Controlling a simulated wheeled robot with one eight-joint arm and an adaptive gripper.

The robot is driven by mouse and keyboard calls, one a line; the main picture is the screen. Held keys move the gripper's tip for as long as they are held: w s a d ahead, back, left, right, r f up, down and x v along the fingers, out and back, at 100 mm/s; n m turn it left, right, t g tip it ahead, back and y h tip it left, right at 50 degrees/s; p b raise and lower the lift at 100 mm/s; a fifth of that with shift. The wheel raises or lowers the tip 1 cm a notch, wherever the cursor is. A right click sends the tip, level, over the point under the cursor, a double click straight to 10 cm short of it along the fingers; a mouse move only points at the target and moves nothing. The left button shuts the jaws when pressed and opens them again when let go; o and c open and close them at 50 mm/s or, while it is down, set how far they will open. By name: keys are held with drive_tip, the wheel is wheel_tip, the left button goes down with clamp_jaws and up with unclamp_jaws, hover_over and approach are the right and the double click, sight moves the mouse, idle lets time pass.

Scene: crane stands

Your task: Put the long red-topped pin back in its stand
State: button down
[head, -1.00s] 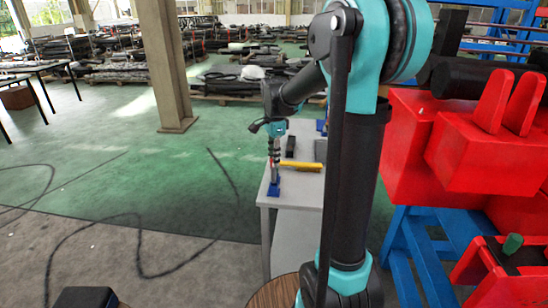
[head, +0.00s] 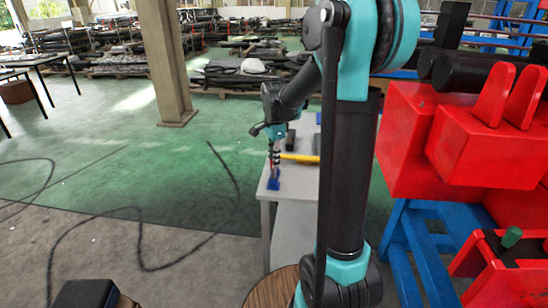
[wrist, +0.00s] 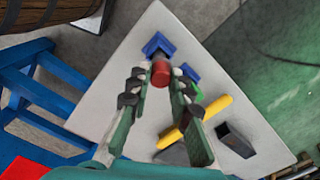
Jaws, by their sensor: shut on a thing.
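My gripper (wrist: 160,74) is shut on the red-topped pin, whose round red top (wrist: 160,74) shows between the fingertips in the wrist view. Most of the pin's shaft is hidden under the top and the fingers. A blue angled stand (wrist: 157,45) is just beyond the pin on the grey table. In the head view, my gripper (head: 274,155) is directly above the blue stand (head: 273,183) near the table's near left corner. I cannot tell whether the pin's lower end is inside the stand. Another blue piece (wrist: 191,76) is partly hidden behind the right finger.
A dark open box (wrist: 235,139) is beyond the handle. Red blocks on a blue rack (head: 412,240) stand at right in the head view.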

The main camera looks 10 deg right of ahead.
drive_tip(key=shift+f, duration=0.5)
drive_tip(key=c, duration=1.3)
unclamp_jaws()
drive_tip(key=shift+s+r, duration=0.1)
drive_tip(key=shift+r, duration=2.4)
wheel_tip(320, 180, up, 12)
drive_tip(key=s+d+f+n+t, duration=0.2)
drive_tip(key=s+f+n, duration=0.5)
drive_tip(key=s+f, duration=0.4)
drive_tip(key=s+d+f+n+t, duration=0.2)
drive_tip(key=s+f+n, duration=0.6)
drive_tip(key=s+f, duration=0.3)
drive_tip(key=shift+f+n, duration=0.3)
drive_tip(key=shift+f, duration=0.65)
